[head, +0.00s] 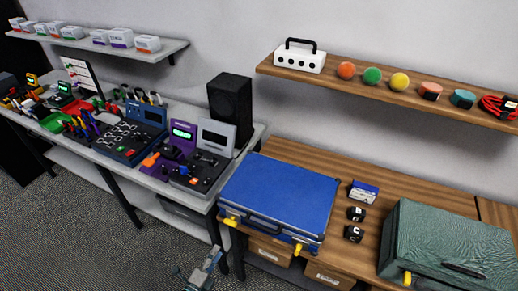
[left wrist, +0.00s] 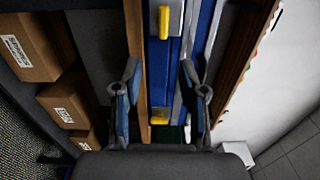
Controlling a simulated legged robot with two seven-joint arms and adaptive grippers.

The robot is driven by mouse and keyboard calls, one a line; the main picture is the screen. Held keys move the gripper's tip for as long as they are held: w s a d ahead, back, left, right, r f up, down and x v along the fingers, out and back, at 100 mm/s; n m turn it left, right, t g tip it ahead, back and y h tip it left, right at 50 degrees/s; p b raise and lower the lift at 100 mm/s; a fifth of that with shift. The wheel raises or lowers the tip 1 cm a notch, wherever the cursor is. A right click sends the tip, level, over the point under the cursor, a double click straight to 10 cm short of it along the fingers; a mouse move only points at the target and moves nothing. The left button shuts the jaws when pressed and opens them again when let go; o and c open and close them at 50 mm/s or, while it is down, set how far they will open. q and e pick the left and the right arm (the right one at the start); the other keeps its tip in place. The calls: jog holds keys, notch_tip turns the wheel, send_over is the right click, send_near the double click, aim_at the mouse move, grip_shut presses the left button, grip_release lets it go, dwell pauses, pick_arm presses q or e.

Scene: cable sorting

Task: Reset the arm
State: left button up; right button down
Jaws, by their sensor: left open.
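My left gripper (head: 212,258) shows low in the head view, in front of the workbench and below the blue case. It also shows in the left wrist view (left wrist: 160,68), with its two fingers spread apart and nothing between them. Beyond the fingers in that view is the front of the blue case (left wrist: 188,28) with yellow latches. The closed blue case (head: 280,197) lies on the wooden bench in the head view. My right gripper is in neither view.
A closed green case (head: 450,245) lies at the right of the wooden bench (head: 385,182). Small black items (head: 354,233) lie between the cases. Cardboard boxes (head: 270,251) sit under the bench. A grey table (head: 188,118) with cables and devices stands left. The floor (head: 90,225) at lower left is clear.

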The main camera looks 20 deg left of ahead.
pick_arm(q)
jog(key=shift+f, duration=0.1)
jog(key=s+d+f+n+g+y, duration=0.15)
jog(key=f+n+g, duration=0.35)
jog(key=f, duration=0.7)
jog(key=s+a+f+n+g+y, duration=0.1)
jog(key=s+f+n+g+y, duration=0.15)
jog(key=f+n, duration=0.6)
jog(key=s+d+f+n+g+h, duration=0.1)
jog(key=s+d+f+g, duration=0.2)
jog(key=s+f, duration=0.6)
jog(key=s+d+f+n+g+h, duration=0.1)
jog(key=s+d+f+g, duration=0.3)
jog(key=s+f, duration=0.5)
jog(key=shift+d+f+n+g+h, duration=0.3)
jog(key=shift+f+n+g, duration=0.4)
jog(key=shift+g, duration=0.25)
